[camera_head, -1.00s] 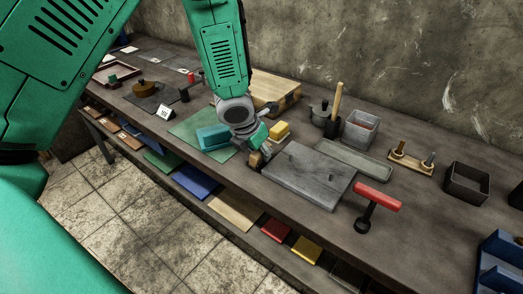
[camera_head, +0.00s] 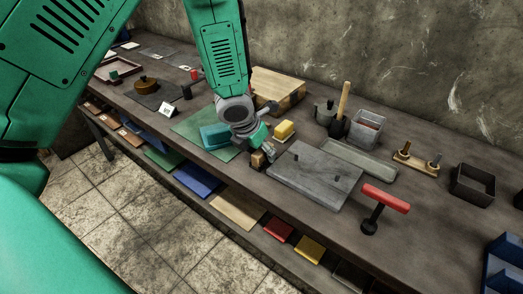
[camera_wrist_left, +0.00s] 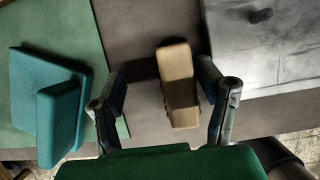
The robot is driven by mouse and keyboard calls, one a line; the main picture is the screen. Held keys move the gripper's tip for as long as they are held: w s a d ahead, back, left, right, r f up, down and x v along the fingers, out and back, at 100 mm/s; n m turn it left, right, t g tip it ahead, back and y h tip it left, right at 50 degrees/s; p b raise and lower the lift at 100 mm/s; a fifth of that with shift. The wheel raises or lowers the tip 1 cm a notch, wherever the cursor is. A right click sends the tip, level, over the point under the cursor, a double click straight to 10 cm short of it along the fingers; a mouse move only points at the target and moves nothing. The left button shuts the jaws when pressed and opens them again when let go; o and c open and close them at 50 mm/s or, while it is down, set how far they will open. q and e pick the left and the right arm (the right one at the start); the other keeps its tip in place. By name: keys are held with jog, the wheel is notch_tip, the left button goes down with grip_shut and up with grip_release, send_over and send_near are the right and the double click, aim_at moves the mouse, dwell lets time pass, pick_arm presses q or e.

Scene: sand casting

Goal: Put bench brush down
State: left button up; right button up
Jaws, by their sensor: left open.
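The bench brush, seen as a tan wooden block (camera_wrist_left: 178,85), lies on the dark bench top in the left wrist view, between the two fingers. Its bristles cannot be made out. My left gripper (camera_wrist_left: 162,75) is open around it, with a wide gap on the left and a narrow one on the right. In the head view the brush (camera_head: 257,160) shows small below my left gripper (camera_head: 261,148), beside the grey board. My right gripper is not in view.
The grey board (camera_head: 314,178) lies right of the brush, a teal block (camera_head: 214,136) on a green mat (camera_head: 190,124) to its left. A red-handled tool (camera_head: 385,198) is farther right. The bench's front edge is close.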

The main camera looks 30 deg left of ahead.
pick_arm(q)
jog(key=shift+a, duration=0.4)
jog(key=shift+d+r, duration=0.15)
jog(key=p+v, duration=0.3)
jog(key=v, duration=1.1)
jog(key=shift+w, duration=0.2)
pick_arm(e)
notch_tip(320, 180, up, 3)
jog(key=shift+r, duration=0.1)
pick_arm(q)
jog(key=shift+r, duration=0.1)
